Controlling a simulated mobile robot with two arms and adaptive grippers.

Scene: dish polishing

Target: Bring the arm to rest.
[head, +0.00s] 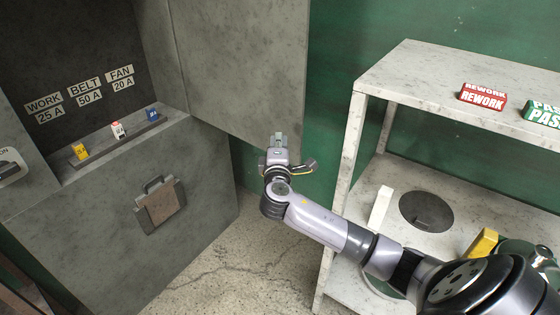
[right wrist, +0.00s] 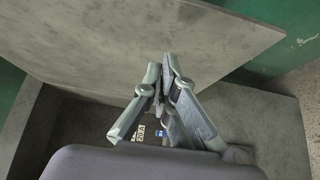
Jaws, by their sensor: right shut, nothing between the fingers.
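My right arm (head: 330,228) reaches in from the lower right of the head view. My right gripper (head: 279,140) is shut and empty, in front of the lower edge of the open cabinet door (head: 245,60). In the right wrist view the fingers (right wrist: 168,62) are closed together at the tips, with the grey door panel (right wrist: 150,30) beyond them. I cannot tell the gap between the gripper and the door. My left gripper is not in view.
The grey cabinet (head: 75,250) at left holds a yellow (head: 80,151), a white-and-red (head: 118,130) and a blue fuse (head: 152,113) on a ledge. At right, a pale shelf unit (head: 410,75) carries a red REWORK block (head: 483,97) and a green PASS block (head: 542,114). Speckled floor lies between.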

